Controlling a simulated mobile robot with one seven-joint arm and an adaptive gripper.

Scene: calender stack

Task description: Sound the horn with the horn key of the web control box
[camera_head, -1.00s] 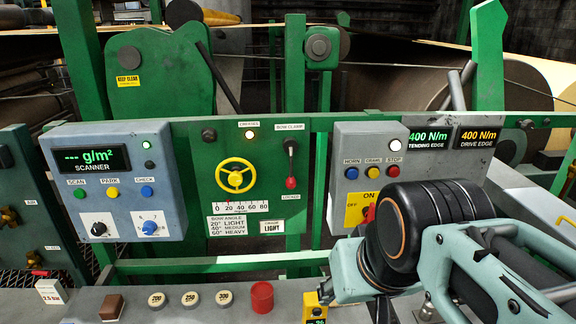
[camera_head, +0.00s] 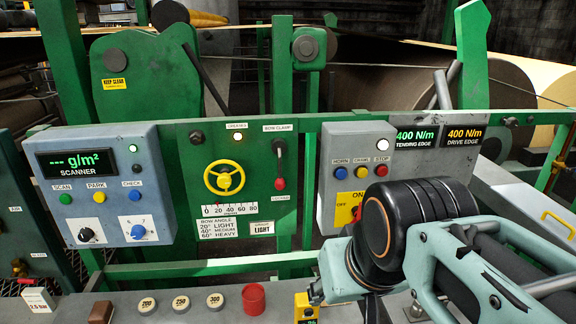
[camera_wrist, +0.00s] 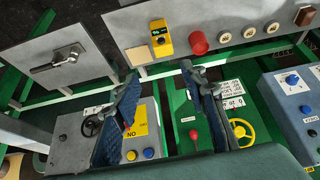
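The grey web control box (camera_head: 337,142) stands right of centre in the head view. Its blue horn key (camera_head: 340,173) sits under the HORN label, left of a yellow CRAWL key (camera_head: 361,171) and a red STOP key (camera_head: 381,170). The wrist view shows the box upside down, with the blue horn key (camera_wrist: 148,153) visible between the fingers. My gripper (camera_wrist: 160,78) is open and empty, its two dark blue fingers apart. In the head view my arm covers the box's lower right, and the fingers cannot be made out.
A yellow switch plate (camera_head: 345,208) lies below the keys. A red lever (camera_head: 280,183) and yellow handwheel (camera_head: 224,177) are to the left, then the scanner box (camera_head: 140,180). A front ledge carries a red cylinder (camera_head: 253,298) and several round weights.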

